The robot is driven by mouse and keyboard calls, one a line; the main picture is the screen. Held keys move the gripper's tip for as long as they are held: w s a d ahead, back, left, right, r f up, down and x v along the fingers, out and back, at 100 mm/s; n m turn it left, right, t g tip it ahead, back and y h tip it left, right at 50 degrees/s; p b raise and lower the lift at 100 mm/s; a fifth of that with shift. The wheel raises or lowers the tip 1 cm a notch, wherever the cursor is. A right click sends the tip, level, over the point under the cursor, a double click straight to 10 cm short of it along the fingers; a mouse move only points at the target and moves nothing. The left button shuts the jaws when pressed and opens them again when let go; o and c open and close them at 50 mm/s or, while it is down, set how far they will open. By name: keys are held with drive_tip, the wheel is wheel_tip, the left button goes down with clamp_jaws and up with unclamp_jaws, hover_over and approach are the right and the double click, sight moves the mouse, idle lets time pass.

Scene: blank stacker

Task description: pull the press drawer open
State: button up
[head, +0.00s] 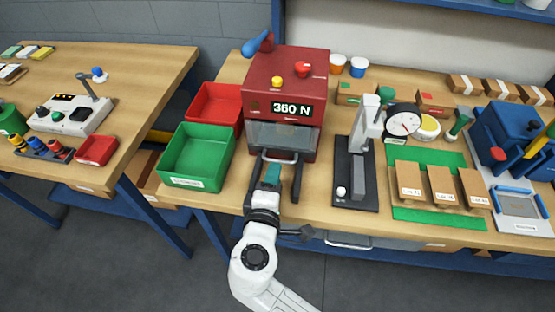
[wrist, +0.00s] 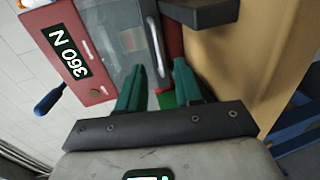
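The red press (head: 287,72) stands on the bench with a lit display reading about 360 N. Its clear-fronted lower part has a silver drawer handle (head: 280,157) facing me; the drawer looks closed. My gripper (head: 271,172) is just in front of the handle. In the wrist view, the green fingers of my gripper (wrist: 159,68) are apart, and the handle (wrist: 155,42) shows between and just beyond their tips. I cannot tell whether the fingers touch it. The press front (wrist: 75,40) also shows there, turned on its side.
A green bin (head: 197,177) and a red bin (head: 214,104) stand left of the press. A blue-handled lever (head: 256,44) sticks out at the press top.

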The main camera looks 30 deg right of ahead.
drive_tip(key=shift+x, duration=2.55)
drive_tip(key=shift+c, duration=0.3)
clamp_jaws()
